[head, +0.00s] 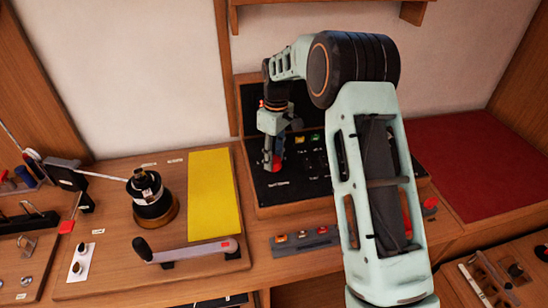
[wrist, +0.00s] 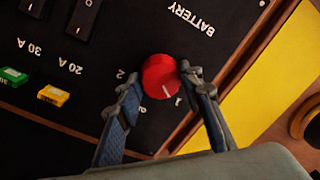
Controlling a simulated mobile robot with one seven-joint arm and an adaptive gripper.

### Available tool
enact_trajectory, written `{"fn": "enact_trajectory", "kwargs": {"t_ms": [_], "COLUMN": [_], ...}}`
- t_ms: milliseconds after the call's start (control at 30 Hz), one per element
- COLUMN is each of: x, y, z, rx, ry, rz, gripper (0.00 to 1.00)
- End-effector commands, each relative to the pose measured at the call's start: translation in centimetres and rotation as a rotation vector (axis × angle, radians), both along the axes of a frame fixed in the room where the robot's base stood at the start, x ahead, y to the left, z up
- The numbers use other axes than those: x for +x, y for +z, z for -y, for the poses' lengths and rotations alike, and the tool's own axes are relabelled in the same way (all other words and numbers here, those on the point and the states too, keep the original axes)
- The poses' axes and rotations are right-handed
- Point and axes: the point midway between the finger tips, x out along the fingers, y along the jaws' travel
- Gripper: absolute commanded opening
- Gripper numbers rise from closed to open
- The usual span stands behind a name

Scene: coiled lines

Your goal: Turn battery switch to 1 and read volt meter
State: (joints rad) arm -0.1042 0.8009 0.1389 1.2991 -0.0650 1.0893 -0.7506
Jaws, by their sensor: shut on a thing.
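The battery switch is a round red knob (wrist: 160,76) on a black panel (wrist: 60,105), beside the word BATTERY. Its white pointer line faces toward the printed 1; a printed 2 is to the left. My gripper (wrist: 158,82) is shut on the knob, one finger on each side. In the head view my gripper (head: 271,152) reaches down to the left part of the black panel (head: 268,190), with a bit of red between its fingers. No volt meter can be made out; my arm covers part of the panel.
Green (wrist: 13,77) and yellow (wrist: 53,95) fuses and dark rocker switches (wrist: 83,18) sit near the knob. Left of the panel are a yellow sheet (head: 214,193), a winch (head: 151,198) and a handle (head: 187,252). A red cushion (head: 470,165) lies at right.

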Motion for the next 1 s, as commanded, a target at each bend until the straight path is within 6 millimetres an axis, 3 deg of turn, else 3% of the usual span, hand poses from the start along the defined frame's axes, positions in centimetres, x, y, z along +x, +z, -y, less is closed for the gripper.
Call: {"fn": "enact_trajectory", "kwargs": {"t_ms": [700, 733, 900, 1000], "x": [0.09, 0.09, 0.07, 0.06], "y": [0.05, 0.05, 0.05, 0.03], "z": [0.05, 0.05, 0.04, 0.03], "rx": [0.0, 0.0, 0.0, 0.0], "ry": [0.082, 0.082, 0.082, 0.081], "rz": [0.002, 0.002, 0.002, 0.001], "gripper": [0.1, 0.35, 0.52, 0.52]}}
